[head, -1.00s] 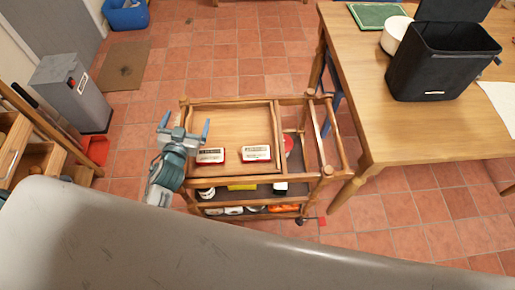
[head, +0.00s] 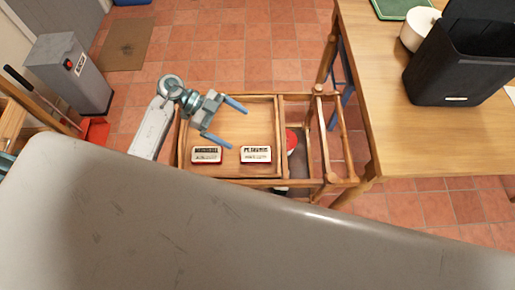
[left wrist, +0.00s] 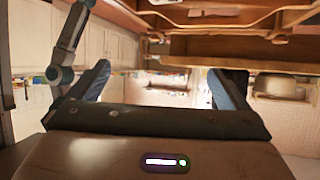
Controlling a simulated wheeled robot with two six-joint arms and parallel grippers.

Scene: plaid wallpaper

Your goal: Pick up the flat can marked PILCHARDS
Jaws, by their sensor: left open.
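Two flat cans with red edges and white labels lie on the top tray of a wooden trolley (head: 226,181). The right can (head: 256,155) carries dark lettering that looks like PILCHARDS, but it is too small to read surely. The left can (head: 206,155) has a similar label that I cannot read. My left gripper (head: 228,122) is open and empty above the tray, behind the cans in the head view and apart from them. Its blue fingers also show spread in the left wrist view (left wrist: 161,88), where no can is seen. My right gripper is not in view.
A red round thing (head: 291,140) sits in the trolley's right part. A grey bin (head: 70,75) stands at the left.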

